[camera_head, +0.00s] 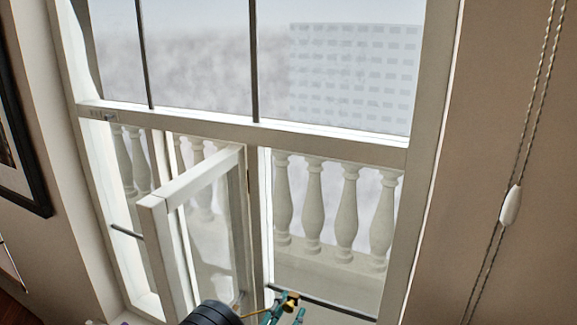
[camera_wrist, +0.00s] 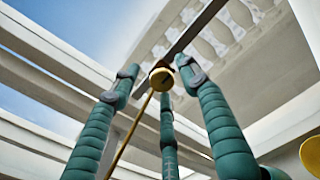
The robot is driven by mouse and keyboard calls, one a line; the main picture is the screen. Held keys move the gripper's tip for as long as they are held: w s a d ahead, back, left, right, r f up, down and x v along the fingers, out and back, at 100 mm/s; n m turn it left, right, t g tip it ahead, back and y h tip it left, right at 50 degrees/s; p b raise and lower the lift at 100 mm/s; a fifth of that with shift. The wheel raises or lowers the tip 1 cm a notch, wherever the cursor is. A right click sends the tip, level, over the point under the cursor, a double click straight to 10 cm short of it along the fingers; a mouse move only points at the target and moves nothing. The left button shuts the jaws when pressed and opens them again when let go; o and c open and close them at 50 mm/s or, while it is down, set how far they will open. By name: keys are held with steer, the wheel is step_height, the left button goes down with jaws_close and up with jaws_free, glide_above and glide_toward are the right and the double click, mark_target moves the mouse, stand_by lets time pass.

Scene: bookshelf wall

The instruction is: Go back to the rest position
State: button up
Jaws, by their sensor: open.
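My gripper (camera_head: 285,308) shows at the bottom middle of the head view, low in front of the window. In the wrist view its teal, ribbed fingers (camera_wrist: 158,70) stand apart. A thin brass-coloured rod with a round end (camera_wrist: 162,79) shows among the fingers there; I cannot tell whether they touch it. A small casement sash (camera_head: 195,180) in the lower left of the window stands swung open into the room. My dark wrist (camera_head: 212,313) is just below this sash. The rest of my arm is out of view.
The white window frame (camera_head: 230,130) fills the middle, with a stone balustrade (camera_head: 335,205) outside. A beaded blind cord with a white weight (camera_head: 511,206) hangs at the right. A dark picture frame (camera_head: 38,190) hangs at the left. A round yellow object (camera_wrist: 311,154) shows at the wrist view's right edge.

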steer(key=shift+r+n, duration=0.2)
steer(key=shift+n, duration=0.4)
steer(key=shift+s+a+f+n, duration=0.15)
steer(key=shift+f+n, duration=0.15)
steer(key=shift+s+a, duration=0.25)
steer(key=shift+s, duration=0.45)
